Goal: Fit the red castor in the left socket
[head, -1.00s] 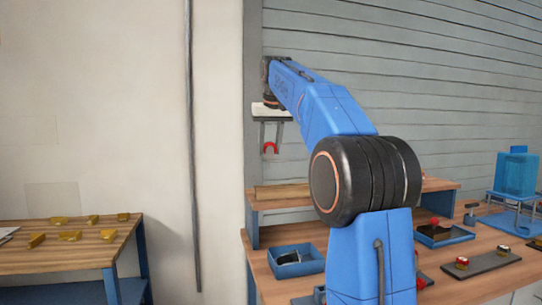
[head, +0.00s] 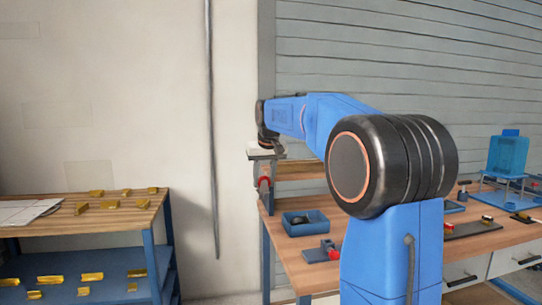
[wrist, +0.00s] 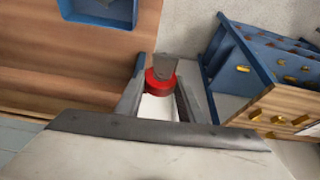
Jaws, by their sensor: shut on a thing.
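My gripper (head: 264,176) is shut on the red castor (head: 264,184) and holds it in the air by the left end of the workbench. In the wrist view the castor (wrist: 160,78) sits between the two grey fingers, a red round part with a grey piece standing above it. The fingers hide part of its sides. I cannot make out the left socket for certain in either view. A small grey block with a red part (head: 322,252) lies near the workbench's front edge, too small to identify.
The wooden workbench (head: 300,272) carries a blue bin (head: 306,222) and, at right, a dark strip with red and gold pieces (head: 475,228). A second table (head: 120,222) with gold pieces and a blue lower shelf (head: 85,285) stands left. A gap of floor separates them.

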